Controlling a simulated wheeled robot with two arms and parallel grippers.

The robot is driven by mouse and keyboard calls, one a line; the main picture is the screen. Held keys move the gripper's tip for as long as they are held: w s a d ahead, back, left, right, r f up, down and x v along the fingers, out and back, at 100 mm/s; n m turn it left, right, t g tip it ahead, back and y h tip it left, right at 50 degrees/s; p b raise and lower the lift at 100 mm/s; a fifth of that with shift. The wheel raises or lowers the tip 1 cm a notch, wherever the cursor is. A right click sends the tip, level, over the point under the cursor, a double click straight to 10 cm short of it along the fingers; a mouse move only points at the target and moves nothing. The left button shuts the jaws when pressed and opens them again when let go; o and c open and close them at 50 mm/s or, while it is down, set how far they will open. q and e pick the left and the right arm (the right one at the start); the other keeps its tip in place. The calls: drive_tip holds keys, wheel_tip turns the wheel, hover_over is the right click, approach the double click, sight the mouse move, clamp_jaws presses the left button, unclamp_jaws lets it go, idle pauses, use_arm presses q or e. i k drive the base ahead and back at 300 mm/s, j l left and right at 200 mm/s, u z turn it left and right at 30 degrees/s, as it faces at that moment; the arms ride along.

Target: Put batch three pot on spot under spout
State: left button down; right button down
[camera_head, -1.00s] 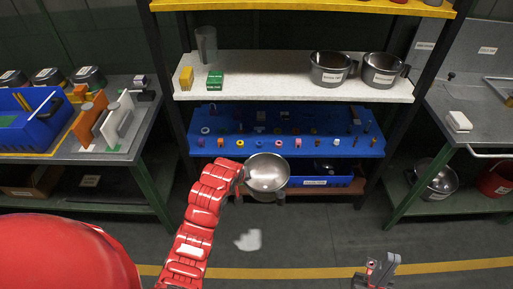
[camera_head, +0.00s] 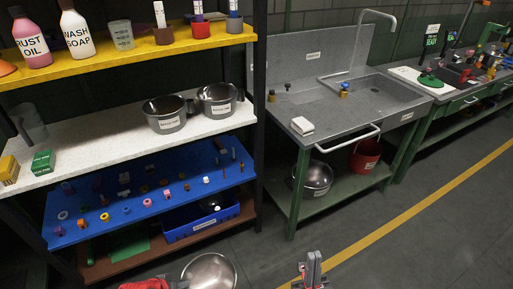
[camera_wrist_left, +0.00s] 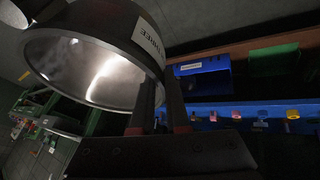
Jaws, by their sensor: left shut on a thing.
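A shiny metal pot (camera_head: 209,272) is at the bottom edge of the head view, partly cut off. In the left wrist view the pot (camera_wrist_left: 90,70) shows its bright inside and a white label that seems to end in "THREE", upside down. My left gripper (camera_wrist_left: 160,108) is shut on this pot at its side; in the head view only a bit of it (camera_head: 172,284) shows. The curved spout (camera_head: 388,35) rises behind the sink (camera_head: 372,97) at the upper right, apart from the pot. My right gripper (camera_head: 310,268) is at the bottom middle, with no object visible in it.
Two labelled pots (camera_head: 168,125) stand on the white shelf (camera_head: 105,150). A white block (camera_head: 302,125) lies on the sink counter, which has a front rail (camera_head: 347,140). Below are a metal pot (camera_head: 318,177) and a red bucket (camera_head: 366,155). The floor in front is clear.

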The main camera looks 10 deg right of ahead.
sight(374, 102)
drive_tip(key=i+l, duration=0.1)
drive_tip(key=l, duration=0.3)
drive_tip(key=i+l, duration=0.15)
drive_tip(key=l, duration=0.25)
drive_tip(key=i+l, duration=0.1)
drive_tip(key=l, duration=0.3)
drive_tip(key=i+l, duration=0.1)
drive_tip(key=l, duration=0.3)
drive_tip(key=i+l, duration=0.1)
drive_tip(key=l, duration=0.3)
drive_tip(key=i+l, duration=0.15)
drive_tip(key=l, duration=0.25)
drive_tip(key=i+l, duration=0.1)
drive_tip(key=l, duration=0.3)
